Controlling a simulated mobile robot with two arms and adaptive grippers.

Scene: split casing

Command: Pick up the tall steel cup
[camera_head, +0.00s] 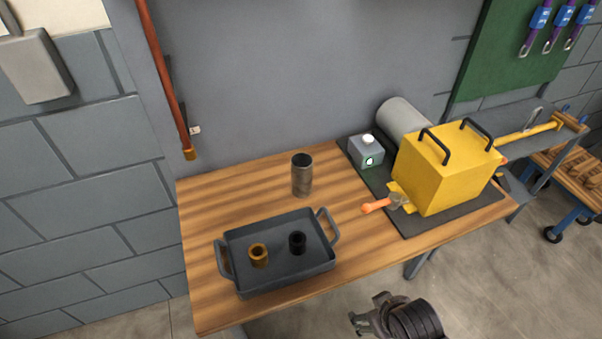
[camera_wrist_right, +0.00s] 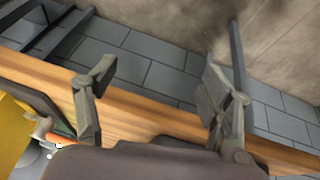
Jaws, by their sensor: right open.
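The tall steel cup (camera_head: 302,176) stands upright on the wooden table (camera_head: 215,200), behind the dark tray and left of the dark mat. It is not seen in the right wrist view. My right gripper (camera_head: 366,313) is low in front of the table's front edge, well apart from the cup. In the right wrist view its two fingers (camera_wrist_right: 160,85) are spread wide with nothing between them. My left gripper is not in view.
A dark tray (camera_head: 240,286) with two handles holds an orange-brown ring part (camera_head: 258,253) and a black one (camera_head: 297,241). Bare wood surrounds the cup.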

